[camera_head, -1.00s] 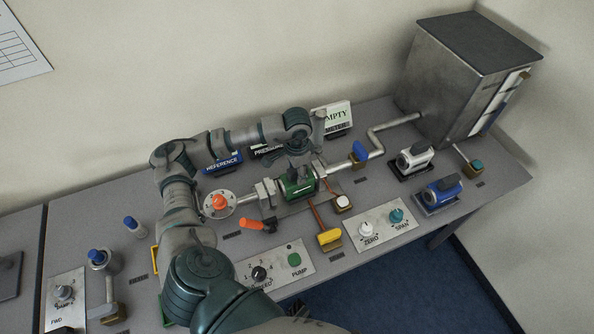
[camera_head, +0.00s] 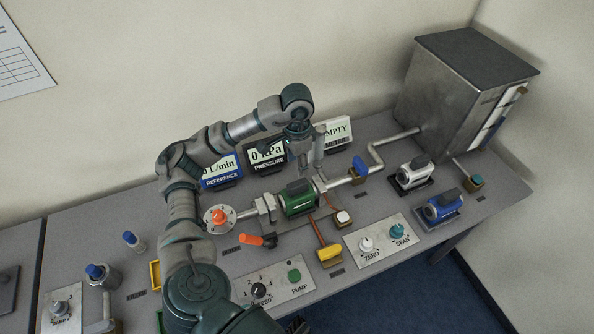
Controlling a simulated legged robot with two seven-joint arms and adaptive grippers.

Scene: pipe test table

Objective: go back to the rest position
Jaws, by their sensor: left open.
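My left arm enters from the bottom left and bends over the table (camera_head: 130,205). Its gripper (camera_head: 301,172) points down just above and behind the green meter (camera_head: 296,198), with its fingers apart and empty. The green meter sits in the pipe line between the flange with an orange knob (camera_head: 218,217) and the pipe running right. The gripper partly hides the area behind the meter.
Displays for reference (camera_head: 220,171), pressure (camera_head: 267,156) and meter (camera_head: 335,133) stand behind the pipe, close to my arm. A metal tank (camera_head: 450,100) stands at the back right. White (camera_head: 414,173) and blue (camera_head: 440,206) meters sit on the right. Control panels line the front edge.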

